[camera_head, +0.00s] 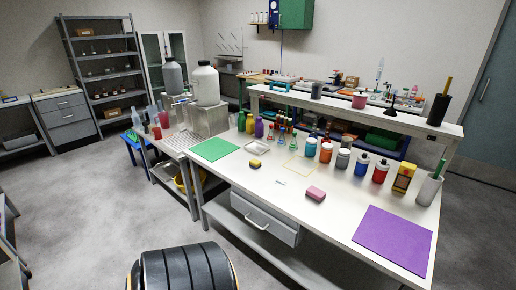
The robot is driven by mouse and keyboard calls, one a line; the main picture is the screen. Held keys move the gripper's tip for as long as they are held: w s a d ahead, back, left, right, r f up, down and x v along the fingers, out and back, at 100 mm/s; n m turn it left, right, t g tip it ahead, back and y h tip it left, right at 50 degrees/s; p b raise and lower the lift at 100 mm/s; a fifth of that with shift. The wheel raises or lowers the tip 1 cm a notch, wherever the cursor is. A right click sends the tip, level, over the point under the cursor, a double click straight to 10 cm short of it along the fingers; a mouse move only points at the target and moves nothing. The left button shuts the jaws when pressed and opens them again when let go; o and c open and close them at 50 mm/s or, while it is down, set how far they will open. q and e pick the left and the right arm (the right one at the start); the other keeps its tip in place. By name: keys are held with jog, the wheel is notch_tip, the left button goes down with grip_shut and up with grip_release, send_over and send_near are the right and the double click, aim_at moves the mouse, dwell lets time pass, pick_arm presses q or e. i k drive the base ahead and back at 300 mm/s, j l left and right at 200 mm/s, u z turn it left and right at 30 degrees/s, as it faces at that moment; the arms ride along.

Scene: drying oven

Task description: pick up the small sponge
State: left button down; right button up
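A small yellow sponge with a dark side (255,163) lies on the white lab table (262,188), just right of the green mat. A pink sponge (316,193) lies nearer the table's front edge and looks a little larger in this view. Both sponges lie apart from other objects. Neither of my grippers is in view.
A green mat (214,149) lies on the table's left end and a purple mat (393,240) on its right end. Several jars and bottles (326,152) line the back below a raised shelf (345,106). The table's front middle is mostly clear.

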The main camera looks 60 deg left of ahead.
aim_at(254, 163)
jog(key=u, duration=2.05)
